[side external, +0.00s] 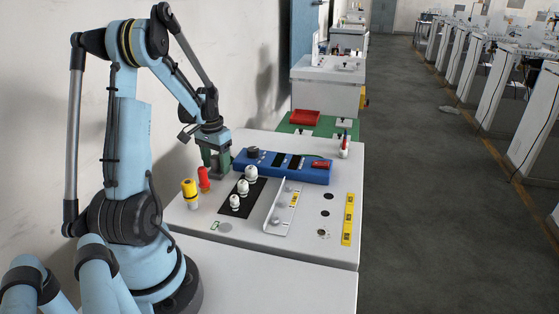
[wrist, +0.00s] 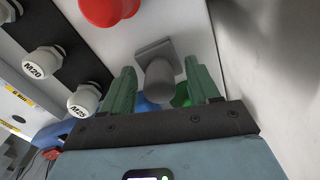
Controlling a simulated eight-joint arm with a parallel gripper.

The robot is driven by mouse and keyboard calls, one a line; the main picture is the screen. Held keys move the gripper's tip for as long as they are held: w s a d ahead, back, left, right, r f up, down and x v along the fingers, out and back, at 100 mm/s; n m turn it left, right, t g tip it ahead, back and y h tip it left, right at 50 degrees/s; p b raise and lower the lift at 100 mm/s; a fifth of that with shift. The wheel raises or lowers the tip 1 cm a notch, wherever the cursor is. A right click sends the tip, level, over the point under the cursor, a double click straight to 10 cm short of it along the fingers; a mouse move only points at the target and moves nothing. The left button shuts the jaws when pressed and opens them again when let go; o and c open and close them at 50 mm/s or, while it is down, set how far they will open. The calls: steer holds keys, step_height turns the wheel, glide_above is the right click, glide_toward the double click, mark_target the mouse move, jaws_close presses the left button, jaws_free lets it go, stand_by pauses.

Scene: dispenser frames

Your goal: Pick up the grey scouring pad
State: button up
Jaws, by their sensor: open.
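In the wrist view a grey piece with a square flat plate and a rounded knob, which I take as the grey scouring pad (wrist: 158,73), stands between the fingers of my gripper (wrist: 161,82). The fingers are green and apart, one on each side of the knob, with space visible between them and it. In the side view my gripper (side external: 216,172) points down at the back left of the white table, beside the blue block. I cannot make out the grey piece there; the fingers seem to hide it.
A red cylinder (side external: 204,178) and a yellow one (side external: 190,193) stand close to my gripper. White capped fittings (side external: 250,174) stand on a black strip. The blue block (side external: 300,172) is to the right. A metal bracket (side external: 284,212) stands in front.

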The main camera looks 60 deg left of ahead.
mark_target(215, 156)
jaws_close()
steer(key=shift+r, duration=0.15)
steer(key=shift+r, duration=0.5)
step_height(215, 156, up, 2)
steer(key=shift+r, duration=0.25)
steer(key=w+d+r, duration=0.4)
steer(key=d+r, duration=0.3)
steer(key=d, duration=0.3)
steer(key=shift+w+d, duration=0.35)
steer(key=shift+w, duration=0.05)
steer(key=shift+r, duration=0.1)
